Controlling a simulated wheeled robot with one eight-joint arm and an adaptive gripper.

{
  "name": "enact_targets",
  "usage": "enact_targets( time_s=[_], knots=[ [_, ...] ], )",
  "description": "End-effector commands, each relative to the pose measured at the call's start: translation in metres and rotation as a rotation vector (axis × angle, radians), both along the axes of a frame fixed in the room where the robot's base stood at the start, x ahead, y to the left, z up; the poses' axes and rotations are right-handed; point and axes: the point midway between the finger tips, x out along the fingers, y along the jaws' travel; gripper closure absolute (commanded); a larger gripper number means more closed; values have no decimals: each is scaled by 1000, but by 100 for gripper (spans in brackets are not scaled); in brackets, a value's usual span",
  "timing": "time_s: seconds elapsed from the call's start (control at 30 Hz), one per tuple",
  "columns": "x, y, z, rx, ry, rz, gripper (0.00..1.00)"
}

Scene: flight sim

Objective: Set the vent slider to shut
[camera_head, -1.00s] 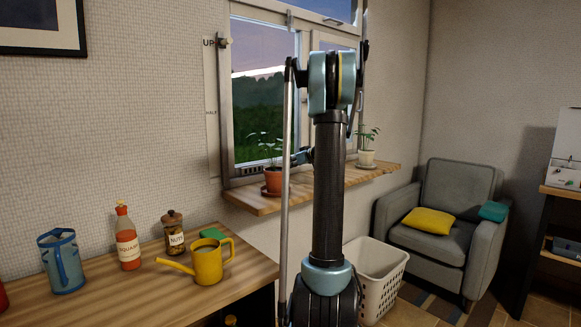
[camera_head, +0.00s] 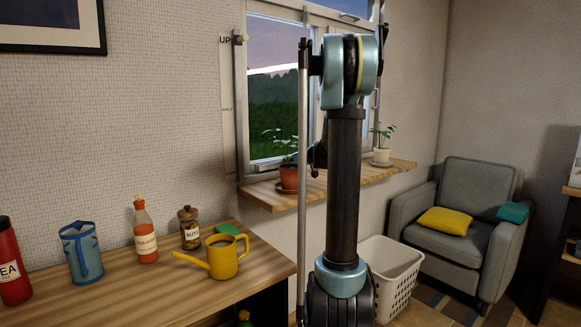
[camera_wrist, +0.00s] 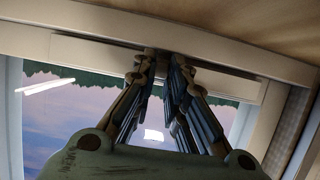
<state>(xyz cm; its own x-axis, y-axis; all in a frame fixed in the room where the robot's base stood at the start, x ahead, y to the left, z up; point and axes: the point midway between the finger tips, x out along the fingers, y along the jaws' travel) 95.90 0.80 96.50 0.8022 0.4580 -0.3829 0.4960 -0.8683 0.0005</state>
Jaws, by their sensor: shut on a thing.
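The wrist view looks at the window's lower frame upside down, with the treeline hanging from the top. A pale vent strip (camera_wrist: 85,52) runs along that frame. My gripper (camera_wrist: 160,58) has its fingertips together at the strip, shut on what seems to be the vent slider's small knob. The fingers hide the knob, and I cannot read any marks for its position. In the head view my arm stands in front of the window (camera_head: 273,100) and hides the fingertips and most of the vent area.
The wooden sill (camera_head: 262,197) carries two potted plants, one terracotta (camera_head: 288,177) and one white (camera_head: 382,156). The desk (camera_head: 130,290) at left holds a yellow watering can (camera_head: 223,258), a sauce bottle (camera_head: 145,232) and a nut jar (camera_head: 189,230). A white basket (camera_head: 392,275) and armchair (camera_head: 465,215) stand right.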

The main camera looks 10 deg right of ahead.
Motion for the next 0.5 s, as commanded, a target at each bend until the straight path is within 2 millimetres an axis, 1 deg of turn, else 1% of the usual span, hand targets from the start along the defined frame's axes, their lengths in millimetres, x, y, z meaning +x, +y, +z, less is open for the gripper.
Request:
enact_targets(
  time_s=[0.07, 0.1, 0.17, 0.2, 0.5],
  knots=[
    [-2, 4, -1, 3, 3, 9, 100],
    [-2, 4, -1, 3, 3, 9, 85],
    [-2, 4, -1, 3, 3, 9, 71],
    [-2, 4, -1, 3, 3, 9, 67],
    [-1, 2, 0, 1, 2, 6, 67]
  ],
)
